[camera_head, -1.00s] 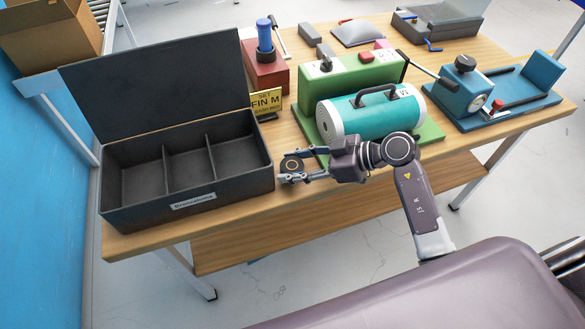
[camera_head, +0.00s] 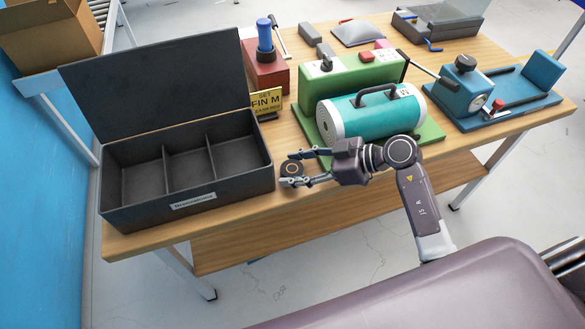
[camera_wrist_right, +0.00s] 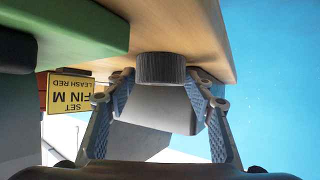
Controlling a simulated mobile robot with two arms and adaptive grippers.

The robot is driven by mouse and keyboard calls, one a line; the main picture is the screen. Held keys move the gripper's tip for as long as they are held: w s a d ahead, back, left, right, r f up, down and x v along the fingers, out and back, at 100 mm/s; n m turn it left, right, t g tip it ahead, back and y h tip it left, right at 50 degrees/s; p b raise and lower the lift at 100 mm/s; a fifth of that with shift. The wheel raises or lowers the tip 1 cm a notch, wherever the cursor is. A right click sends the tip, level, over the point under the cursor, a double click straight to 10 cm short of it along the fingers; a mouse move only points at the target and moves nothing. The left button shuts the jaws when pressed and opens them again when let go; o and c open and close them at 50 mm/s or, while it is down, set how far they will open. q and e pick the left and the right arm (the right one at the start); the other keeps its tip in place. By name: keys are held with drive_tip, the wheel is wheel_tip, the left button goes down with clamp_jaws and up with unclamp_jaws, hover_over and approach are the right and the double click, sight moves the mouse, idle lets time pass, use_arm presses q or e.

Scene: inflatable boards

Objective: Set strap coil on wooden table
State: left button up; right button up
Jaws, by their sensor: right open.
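The strap coil (camera_head: 292,168) is a small dark round coil with an orange ring on top. It rests on the wooden table (camera_head: 240,218) near the front edge, just right of the black box. In the right wrist view the coil (camera_wrist_right: 160,68) is a dark ribbed cylinder between and beyond the fingertips. My right gripper (camera_head: 290,170) is open around the coil, one finger on its far side and one on its near side, with small gaps seen. My left gripper is not in view.
An open black box (camera_head: 187,194) with three compartments and a raised lid stands at left. A yellow sign (camera_head: 267,103) is behind the coil. A teal cylinder (camera_head: 372,116) on a green machine (camera_head: 350,76) stands behind my right gripper. Blue equipment (camera_head: 462,92) is at right.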

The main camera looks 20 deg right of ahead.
drive_tip(key=v, duration=1)
drive_tip(key=shift+f+b, duration=0.1)
drive_tip(key=shift+b, duration=0.25)
drive_tip(key=shift+s+d+r, duration=0.35)
drive_tip(key=shift+d+r, duration=0.05)
drive_tip(key=shift+d, duration=0.1)
